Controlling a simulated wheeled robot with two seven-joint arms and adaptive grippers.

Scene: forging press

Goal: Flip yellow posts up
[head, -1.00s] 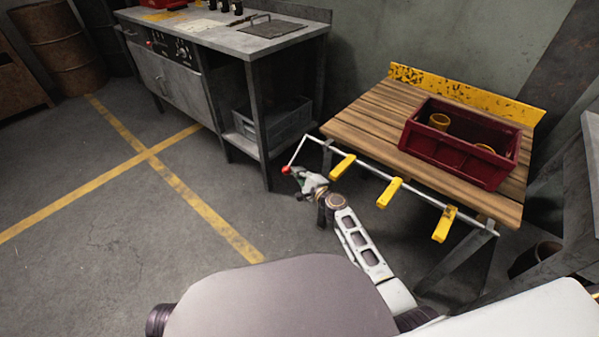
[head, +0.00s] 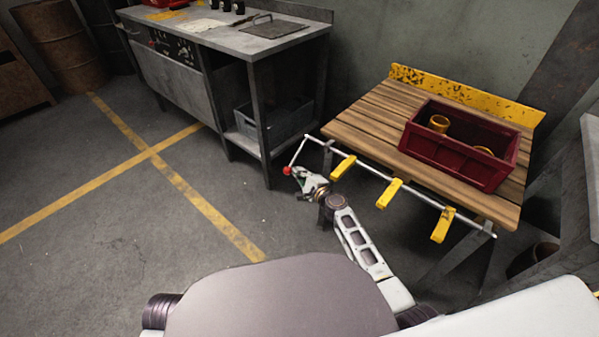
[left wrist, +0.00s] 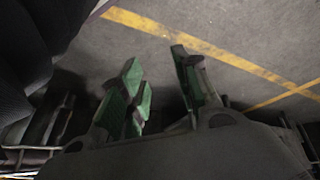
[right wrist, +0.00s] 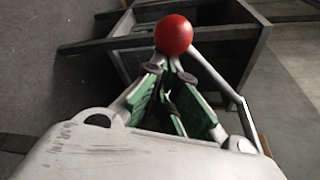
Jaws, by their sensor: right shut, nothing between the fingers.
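Three yellow posts sit along a thin metal rod at the front edge of the wooden table: the left (head: 343,167), the middle (head: 389,193) and the right (head: 442,225). They stick out from the rod toward me and tilt downward. A crank with a red ball knob (head: 287,171) is at the rod's left end. My right gripper (head: 297,175) is shut and empty beside the knob. In the right wrist view its fingertips (right wrist: 171,64) meet just below the red ball (right wrist: 173,35); I cannot tell if they touch it. My left gripper (left wrist: 160,78) is open and empty above the floor.
A dark red crate (head: 455,162) with yellow cylinders stands on the wooden table (head: 365,122). A grey workbench (head: 205,38) with tools is at the back left, a grey bin (head: 275,120) on its lower shelf. The floor at left is clear.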

